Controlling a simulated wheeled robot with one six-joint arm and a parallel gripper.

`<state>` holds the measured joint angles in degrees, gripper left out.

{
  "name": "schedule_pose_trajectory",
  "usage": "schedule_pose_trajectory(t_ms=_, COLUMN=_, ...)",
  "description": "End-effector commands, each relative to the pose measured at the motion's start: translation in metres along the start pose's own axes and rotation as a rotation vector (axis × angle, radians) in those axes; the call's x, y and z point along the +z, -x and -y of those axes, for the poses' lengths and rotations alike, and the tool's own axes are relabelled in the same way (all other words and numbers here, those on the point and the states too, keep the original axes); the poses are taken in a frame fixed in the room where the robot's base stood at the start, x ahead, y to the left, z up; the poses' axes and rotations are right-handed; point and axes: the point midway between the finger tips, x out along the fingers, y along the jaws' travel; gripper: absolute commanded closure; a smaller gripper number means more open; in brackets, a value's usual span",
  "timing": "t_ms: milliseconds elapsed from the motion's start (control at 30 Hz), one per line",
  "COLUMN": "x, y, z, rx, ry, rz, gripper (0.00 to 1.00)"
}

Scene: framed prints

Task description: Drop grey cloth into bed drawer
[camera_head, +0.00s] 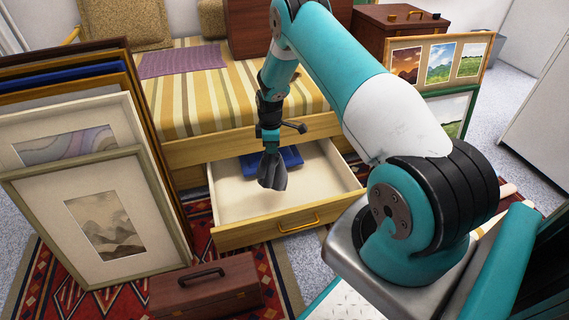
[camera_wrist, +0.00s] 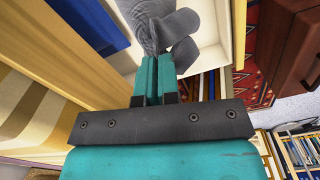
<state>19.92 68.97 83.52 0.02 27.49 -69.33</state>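The bed drawer (camera_head: 305,198) is pulled out from under the bed, with a cream inside and a brass handle. My gripper (camera_head: 268,150) points down over the drawer. It is shut on the grey cloth (camera_head: 273,172), which hangs bunched from the fingertips above the drawer. In the wrist view, the teal fingers (camera_wrist: 157,78) are close together and pinch the cloth (camera_wrist: 172,28), with folds spreading beyond them. A blue item (camera_head: 287,159) lies in the back of the drawer and also shows in the wrist view (camera_wrist: 88,22); the gripper and cloth partly hide it.
The bed (camera_head: 195,95) has a striped mattress, a purple cloth (camera_head: 180,61) and cushions. Framed prints (camera_head: 110,222) lean left of the drawer. A brown case (camera_head: 205,290) lies on the red rug in front. More prints (camera_head: 443,60) stand at right near a brown box (camera_head: 392,28).

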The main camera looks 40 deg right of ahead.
Motion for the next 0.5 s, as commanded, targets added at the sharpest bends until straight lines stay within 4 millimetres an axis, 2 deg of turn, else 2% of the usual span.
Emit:
schedule_pose_trajectory(t_ms=33, x=0.005, y=-0.024, z=-0.011, rx=0.004, ry=0.028, rz=-0.001, gripper=1.00)
schedule_pose_trajectory(t_ms=200, x=0.021, y=-0.050, z=-0.038, rx=0.004, ry=0.140, rz=-0.001, gripper=1.00)
schedule_pose_trajectory(t_ms=500, x=0.042, y=-0.068, z=-0.067, rx=0.002, ry=0.276, rz=0.000, gripper=1.00)
